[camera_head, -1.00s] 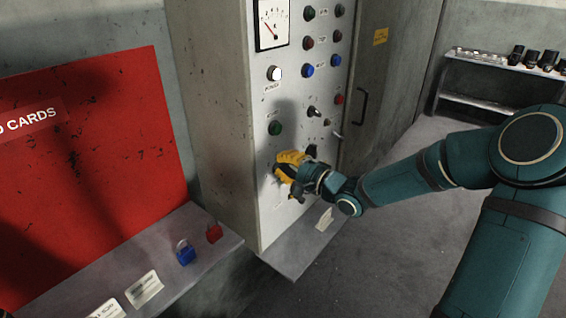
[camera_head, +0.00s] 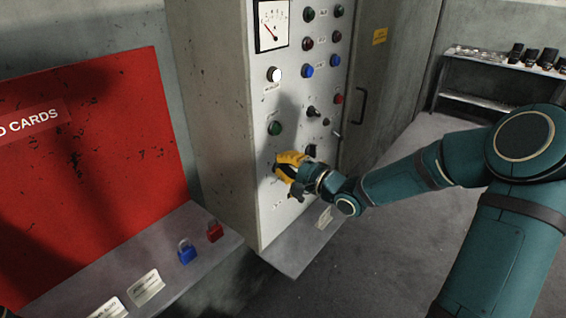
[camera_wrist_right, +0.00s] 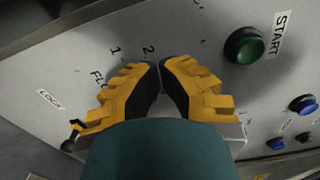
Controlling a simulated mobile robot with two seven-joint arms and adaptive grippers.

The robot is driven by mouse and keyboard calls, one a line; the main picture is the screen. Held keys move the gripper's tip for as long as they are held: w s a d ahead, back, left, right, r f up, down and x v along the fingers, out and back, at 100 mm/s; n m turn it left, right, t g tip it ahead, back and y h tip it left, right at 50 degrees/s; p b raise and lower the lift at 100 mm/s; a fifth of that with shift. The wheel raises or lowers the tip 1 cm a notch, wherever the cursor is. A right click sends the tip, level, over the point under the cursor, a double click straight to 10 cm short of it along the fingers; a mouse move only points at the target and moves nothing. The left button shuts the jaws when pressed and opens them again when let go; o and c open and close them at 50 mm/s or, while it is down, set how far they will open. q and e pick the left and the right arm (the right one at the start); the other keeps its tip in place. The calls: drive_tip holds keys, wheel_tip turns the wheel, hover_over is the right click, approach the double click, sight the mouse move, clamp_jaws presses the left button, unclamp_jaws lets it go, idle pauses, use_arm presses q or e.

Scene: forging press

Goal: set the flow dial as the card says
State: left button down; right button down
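My right gripper (camera_head: 284,168) is at the lower front of the control panel (camera_head: 262,215). In the right wrist view its yellow fingers (camera_wrist_right: 160,68) lean together, tips close to each other and to the panel face. Around them I see the figures 1 and 2, another blurred mark, and part of a label beginning "FL" (camera_wrist_right: 97,77). The flow dial itself is hidden by the fingers, so I cannot see whether they hold it. Pale cards (camera_head: 145,288) lie on the ledge at the left; their writing is too small to read.
The green START button (camera_wrist_right: 245,47) is close beside the fingers. Blue buttons (camera_wrist_right: 303,105) and a black knob (camera_head: 313,112) also stand out from the panel. A blue padlock (camera_head: 187,252) and a red padlock (camera_head: 214,231) are on the ledge (camera_head: 215,258). Open floor lies at right.

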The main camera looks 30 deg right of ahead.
drive_tip(key=shift+d+f+p, duration=0.15)
drive_tip(key=shift+d+p, duration=0.2)
drive_tip(key=shift+p, duration=0.25)
idle(0.7)
drive_tip(key=shift+s+d+f+p, duration=0.15)
drive_tip(key=shift+d+f+p, duration=0.1)
drive_tip(key=shift+f+p, duration=0.5)
idle(1.4)
drive_tip(key=shift+a+f+p, duration=0.1)
drive_tip(key=shift+f+p, duration=0.1)
drive_tip(key=shift+p, duration=0.3)
idle(0.8)
drive_tip(key=shift+w+f, duration=0.15)
drive_tip(key=shift+w, duration=0.15)
drive_tip(key=shift+r, duration=0.35)
drive_tip(key=shift+p, duration=0.4)
